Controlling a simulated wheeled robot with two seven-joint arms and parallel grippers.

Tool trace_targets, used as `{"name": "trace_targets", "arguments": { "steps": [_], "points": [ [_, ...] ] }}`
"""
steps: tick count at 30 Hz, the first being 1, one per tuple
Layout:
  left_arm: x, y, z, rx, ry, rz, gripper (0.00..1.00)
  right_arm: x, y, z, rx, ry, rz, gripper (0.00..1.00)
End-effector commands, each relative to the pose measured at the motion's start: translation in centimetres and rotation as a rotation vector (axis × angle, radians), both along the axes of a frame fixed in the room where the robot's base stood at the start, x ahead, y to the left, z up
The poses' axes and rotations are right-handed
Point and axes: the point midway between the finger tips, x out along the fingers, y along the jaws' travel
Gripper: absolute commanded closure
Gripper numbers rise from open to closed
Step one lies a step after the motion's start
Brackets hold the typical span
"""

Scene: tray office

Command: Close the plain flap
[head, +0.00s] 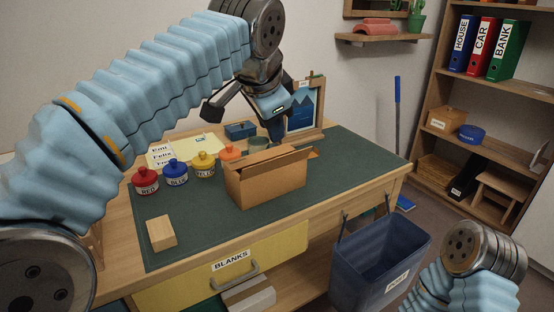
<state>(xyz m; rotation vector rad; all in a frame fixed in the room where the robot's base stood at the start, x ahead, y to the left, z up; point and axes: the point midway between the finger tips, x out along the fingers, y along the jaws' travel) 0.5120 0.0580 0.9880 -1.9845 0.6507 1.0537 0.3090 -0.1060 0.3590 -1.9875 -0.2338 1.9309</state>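A brown cardboard box (268,185) stands on the green mat. A plain cardboard flap (272,160) rises along its near top edge, tilted up. A small piece of another flap (314,153) sticks out at the right end. I see no marking on either flap, and the box's inside and far side are mostly hidden. My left gripper (243,124) is above and behind the box, its dark fingers spread apart, with nothing seen between them. My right arm shows at the bottom right, but its gripper is not seen.
Red (146,181), blue (175,172) and yellow (204,164) pots stand left of the box, with an orange one (230,152) behind. A wooden block (161,233) lies at the front left. A framed picture (305,106) stands behind. The mat's right side is clear.

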Motion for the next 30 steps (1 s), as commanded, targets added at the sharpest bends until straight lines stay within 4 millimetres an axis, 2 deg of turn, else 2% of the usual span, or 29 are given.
{"name": "trace_targets", "arguments": {
  "steps": [5, 18, 24, 30],
  "points": [
    [0.7, -0.1, -1.3, 0.003, -0.002, 0.01, 0.71, 0.0, 0.0, 0.0, 0.0, -0.001, -0.001, 0.71],
    [5.7, -0.8, -9.4, 0.004, 0.0, 0.007, 0.71, 0.0, 0.0, -0.1, 0.0, -0.001, 0.0, 0.71],
    [6.9, -1.0, -11.2, 0.001, -0.001, 0.008, 0.71, 0.0, 0.0, 0.0, 0.0, 0.0, 0.0, 0.71],
    [7.2, -1.1, -11.7, 0.0, -0.003, 0.006, 0.71, 0.0, 0.0, 0.0, 0.0, 0.0, 0.0, 0.71]
  ]
}}
